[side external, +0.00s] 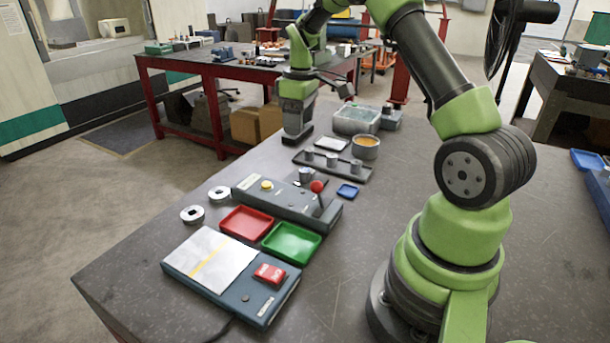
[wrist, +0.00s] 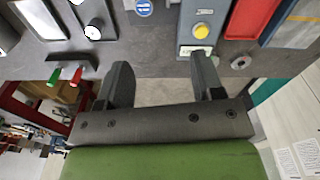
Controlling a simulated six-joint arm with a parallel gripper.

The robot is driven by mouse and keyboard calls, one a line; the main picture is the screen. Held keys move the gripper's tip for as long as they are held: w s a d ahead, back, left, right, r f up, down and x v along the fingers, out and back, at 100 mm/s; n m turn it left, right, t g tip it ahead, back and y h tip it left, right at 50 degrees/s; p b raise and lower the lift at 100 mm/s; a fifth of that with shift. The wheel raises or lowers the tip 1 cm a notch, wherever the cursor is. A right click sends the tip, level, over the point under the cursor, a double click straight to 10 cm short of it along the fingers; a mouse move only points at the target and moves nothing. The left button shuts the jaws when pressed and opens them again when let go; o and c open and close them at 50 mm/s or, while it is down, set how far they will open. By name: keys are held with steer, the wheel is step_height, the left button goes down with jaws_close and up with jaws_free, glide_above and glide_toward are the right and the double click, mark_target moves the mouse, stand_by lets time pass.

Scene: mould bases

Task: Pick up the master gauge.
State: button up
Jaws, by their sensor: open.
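I cannot tell for certain which part is the master gauge. A short grey cylinder (side external: 306,174) stands at the far side of the measuring station (side external: 275,195), close to its red-knobbed lever. Several similar grey cylinders (side external: 331,160) stand in a row on a dark tray (side external: 346,176). My gripper (side external: 297,137) points down near the table's far left edge, beyond the station and beside the dark tray. In the wrist view my gripper (wrist: 160,75) has its fingers apart, with nothing between them.
A red tray (side external: 246,222) and a green tray (side external: 291,242) lie in front of the station. Two pale rings (side external: 192,215) lie at the left edge. A blue-grey box with a paper sheet (side external: 209,260) is nearest.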

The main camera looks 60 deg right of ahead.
glide_above(304, 169)
steer(key=shift+n+g, duration=0.3)
steer(key=f, duration=0.8)
steer(key=shift+s+a, duration=0.2)
steer(key=shift+s, duration=0.2)
steer(key=f, duration=0.5)
steer(key=shift+w+d+f, duration=0.15)
steer(key=shift+w+f, duration=0.1)
steer(key=shift+f, duration=0.1)
steer(key=shift+c, duration=0.2)
jaws_close()
steer(key=shift+r, duration=0.1)
